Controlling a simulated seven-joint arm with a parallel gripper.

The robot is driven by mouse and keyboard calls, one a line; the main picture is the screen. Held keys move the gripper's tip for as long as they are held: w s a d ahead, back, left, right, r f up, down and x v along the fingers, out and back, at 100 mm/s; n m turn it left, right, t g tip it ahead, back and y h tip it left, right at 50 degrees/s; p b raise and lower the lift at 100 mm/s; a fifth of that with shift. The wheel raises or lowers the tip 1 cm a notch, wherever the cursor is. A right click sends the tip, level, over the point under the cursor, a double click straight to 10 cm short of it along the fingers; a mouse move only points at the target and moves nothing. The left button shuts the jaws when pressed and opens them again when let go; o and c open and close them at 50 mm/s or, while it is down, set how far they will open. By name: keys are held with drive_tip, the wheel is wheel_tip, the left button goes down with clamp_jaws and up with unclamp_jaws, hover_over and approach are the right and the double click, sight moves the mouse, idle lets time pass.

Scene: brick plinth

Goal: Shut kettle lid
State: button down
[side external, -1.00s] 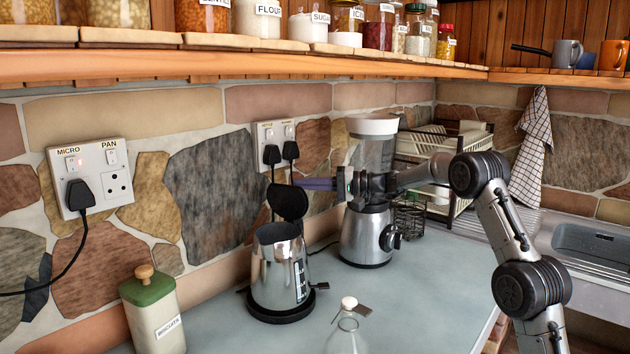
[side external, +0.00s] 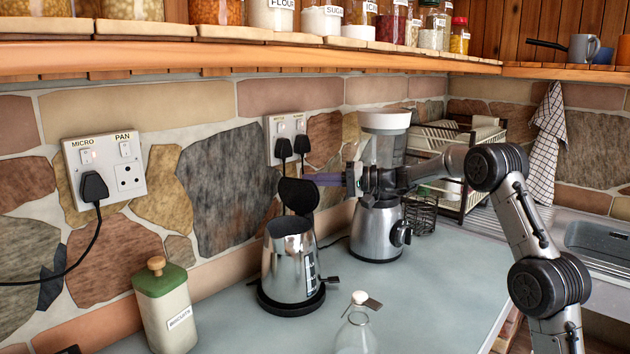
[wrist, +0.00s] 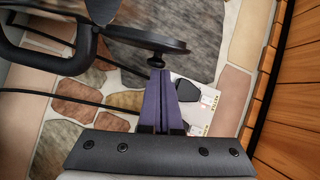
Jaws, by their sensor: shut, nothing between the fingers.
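The silver kettle (side external: 289,262) stands upright on its dark base on the counter. Its black lid (side external: 298,195) is raised, standing nearly upright above the open top. In the wrist view the lid (wrist: 135,36) shows nearly edge-on, with a small dark knob facing my fingers, and the dark kettle handle (wrist: 75,62) is at left. My gripper (side external: 310,178) has purple fingers pointing left at the height of the lid's top edge. In the wrist view my gripper (wrist: 158,72) is shut and empty, its tips close to the knob; I cannot tell if they touch.
A blender (side external: 377,230) stands right of the kettle, behind my gripper. A glass bottle (side external: 357,330) is in front, and a green-lidded biscuit tin (side external: 165,310) is at left. Wall sockets with plugs (side external: 286,140) are behind. A shelf (side external: 250,60) of jars runs above.

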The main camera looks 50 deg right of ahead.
drive_tip(key=shift+s+a+r, duration=0.1)
drive_tip(key=shift+a, duration=0.1)
drive_tip(key=shift+s+a+r+n+h, duration=0.1)
drive_tip(key=shift+s+a+n+h, duration=0.1)
drive_tip(key=shift+a+n, duration=0.45)
drive_tip(key=shift+s+a+r+n+h, duration=0.1)
drive_tip(key=shift+s+a+n+h, duration=0.1)
drive_tip(key=shift+a+n, duration=0.45)
drive_tip(key=a+n, duration=0.1)
drive_tip(key=s+a+n, duration=0.1)
drive_tip(key=n, duration=0.1)
drive_tip(key=shift+a+f+h, duration=0.2)
drive_tip(key=shift+h, duration=0.2)
drive_tip(key=a+n, duration=0.1)
drive_tip(key=n+h, duration=0.1)
drive_tip(key=shift+s+a+f+n, duration=0.3)
drive_tip(key=shift+s+a+f, duration=0.05)
drive_tip(key=shift+a+f, duration=0.05)
drive_tip(key=shift+s+a+f+n+h, duration=0.2)
drive_tip(key=shift+a+f+n, duration=0.2)
drive_tip(key=shift+n, duration=0.15)
drive_tip(key=shift+s+a+f+n+h, duration=0.1)
drive_tip(key=shift+a+f+n+h, duration=0.15)
drive_tip(key=shift+a+n, duration=0.25)
drive_tip(key=shift+s+a+f+n, duration=0.15)
drive_tip(key=shift+a+f+n, duration=0.2)
drive_tip(key=shift+f+n, duration=0.35)
drive_tip(key=shift+s+a+f+h, duration=0.1)
drive_tip(key=shift+a+f+h, duration=0.2)
drive_tip(key=shift+f+h, duration=0.05)
